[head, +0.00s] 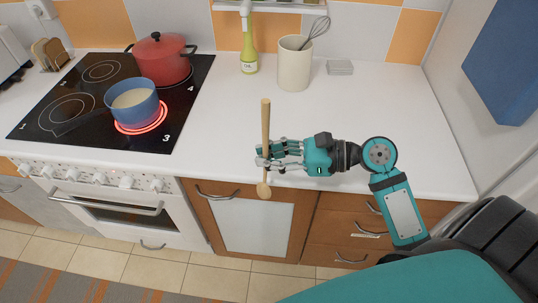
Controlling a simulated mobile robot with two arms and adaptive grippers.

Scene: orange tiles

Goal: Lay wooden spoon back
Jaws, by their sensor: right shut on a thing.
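A wooden spoon (266,125) stands nearly upright in the head view, handle up and bowl down, in front of the worktop's front edge. My left gripper does not show.
A blue saucepan (134,104) sits on a glowing red burner at the left. A red lidded pot (161,60) stands behind it. A green oil bottle (249,55) and a small grey stack (339,67) flank the crock. The worktop's right side is clear.

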